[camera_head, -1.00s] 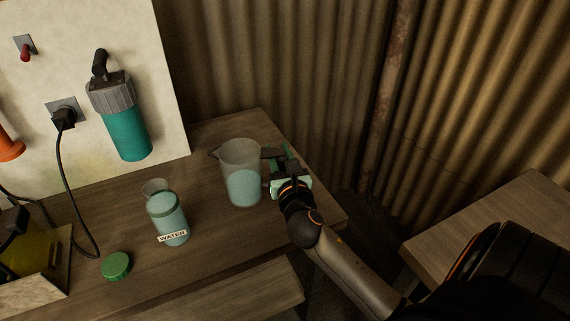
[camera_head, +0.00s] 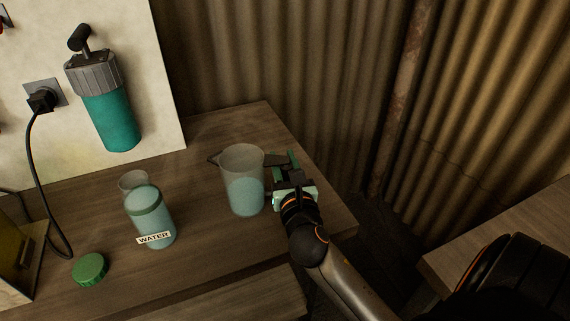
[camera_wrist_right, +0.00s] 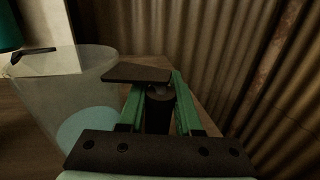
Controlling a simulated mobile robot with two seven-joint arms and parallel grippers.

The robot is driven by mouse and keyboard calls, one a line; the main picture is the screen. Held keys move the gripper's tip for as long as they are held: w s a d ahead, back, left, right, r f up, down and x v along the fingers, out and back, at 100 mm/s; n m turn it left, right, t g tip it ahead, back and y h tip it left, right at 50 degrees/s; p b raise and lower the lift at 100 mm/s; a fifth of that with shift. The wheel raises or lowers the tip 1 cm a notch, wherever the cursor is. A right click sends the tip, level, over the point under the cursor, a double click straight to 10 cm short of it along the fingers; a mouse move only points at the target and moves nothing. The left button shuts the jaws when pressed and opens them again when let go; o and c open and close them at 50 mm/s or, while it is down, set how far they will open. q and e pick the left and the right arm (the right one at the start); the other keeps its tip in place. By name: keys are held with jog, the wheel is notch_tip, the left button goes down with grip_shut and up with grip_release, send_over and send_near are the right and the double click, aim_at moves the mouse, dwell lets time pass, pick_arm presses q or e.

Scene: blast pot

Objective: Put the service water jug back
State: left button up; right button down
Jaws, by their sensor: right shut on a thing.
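The service water jug (camera_head: 243,182) is a clear jug partly filled with pale blue water. It stands upright at the right end of the wooden bench, its spout to the left. It shows at the left in the right wrist view (camera_wrist_right: 65,100). My right gripper (camera_head: 281,163) is at the jug's right side, its green fingers shut on the dark handle (camera_wrist_right: 140,74). Whether the jug's base touches the bench or hovers just above it, I cannot tell. My left gripper is out of view.
A bottle labelled WATER (camera_head: 150,218) stands left of the jug, with a clear vessel (camera_head: 132,181) behind it. A green lid (camera_head: 90,269) lies in front. A teal canister (camera_head: 110,118) is on the white panel (camera_head: 158,100). Corrugated walls (camera_head: 320,80) close off the back.

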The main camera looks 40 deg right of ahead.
jog(key=shift+r, duration=0.1)
jog(key=c, duration=1)
grip_release()
jog(key=shift+f, duration=0.2)
jog(key=shift+c, duration=0.2)
jog(key=o, duration=0.4)
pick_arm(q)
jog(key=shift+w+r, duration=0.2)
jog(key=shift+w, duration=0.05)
pick_arm(e)
jog(key=shift+o, duration=0.2)
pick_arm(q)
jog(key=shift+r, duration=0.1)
pick_arm(e)
jog(key=shift+r, duration=0.15)
